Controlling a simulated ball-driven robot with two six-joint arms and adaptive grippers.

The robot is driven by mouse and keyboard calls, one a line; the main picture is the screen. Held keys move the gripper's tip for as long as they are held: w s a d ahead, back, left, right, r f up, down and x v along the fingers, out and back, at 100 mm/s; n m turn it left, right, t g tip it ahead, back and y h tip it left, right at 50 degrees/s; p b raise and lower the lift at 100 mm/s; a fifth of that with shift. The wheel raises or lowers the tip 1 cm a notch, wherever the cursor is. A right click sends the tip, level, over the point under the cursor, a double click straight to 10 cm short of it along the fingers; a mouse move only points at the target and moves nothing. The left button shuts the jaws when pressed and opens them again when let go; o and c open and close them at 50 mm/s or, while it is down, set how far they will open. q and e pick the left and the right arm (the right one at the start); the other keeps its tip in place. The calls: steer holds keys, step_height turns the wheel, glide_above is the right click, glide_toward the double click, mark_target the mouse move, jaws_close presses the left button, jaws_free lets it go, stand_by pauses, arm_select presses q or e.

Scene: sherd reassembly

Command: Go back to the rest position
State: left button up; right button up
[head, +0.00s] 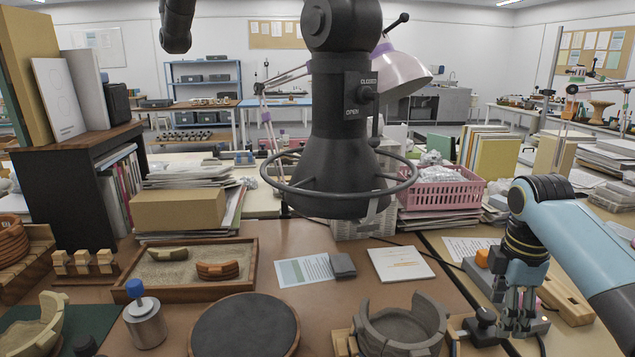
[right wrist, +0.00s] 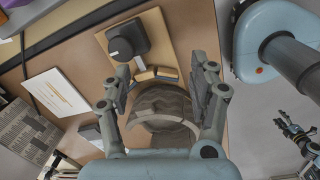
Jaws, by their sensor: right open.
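My right gripper (head: 522,322) hangs at the right of the head view, fingers down, to the right of a grey broken vessel (head: 402,328). In the right wrist view, its two fingers (right wrist: 162,80) stand wide apart with nothing held between them. The grey vessel (right wrist: 165,112) shows beyond and between them. It has a jagged, incomplete rim. Another gripper (right wrist: 298,140), which seems to be my left one, shows small at the right edge of the right wrist view. Its jaw opening is too small to judge. No left arm can be made out in the head view.
A dark extraction hood (head: 345,150) with a ring hangs over the table's middle. A round dark turntable (head: 245,328), a metal canister (head: 145,322) and a sand tray (head: 250,280) with sherds lie left. A white card (head: 400,263) lies behind the vessel. A pink basket (head: 440,195) stands farther back.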

steer(key=s+a+f+m+t, duration=0.1)
steer(key=s+a+f+m, duration=0.15)
steer(key=s, duration=0.45)
steer(key=s+a+f+m, duration=0.1)
steer(key=s+m, duration=0.3)
steer(key=s, duration=0.4)
steer(key=s+a+r+m+t, duration=0.1)
steer(key=s+a+r+m, duration=0.2)
steer(key=s, duration=0.4)
steer(key=s+r+m+t, duration=0.1)
steer(key=s+r+m, duration=0.35)
steer(key=s, duration=0.35)
step_height(320, 180, down, 28)
steer(key=s+d+g+b, duration=0.1)
steer(key=d+g+b, duration=0.1)
steer(key=s+d+f+g+b, duration=0.1)
steer(key=s+f+b, duration=0.1)
steer(key=s+f, duration=1.6)
steer(key=shift+s+f+m, duration=0.35)
steer(key=shift+f+m, duration=0.05)
steer(key=shift+f, duration=0.5)
steer(key=shift+d, duration=0.1)
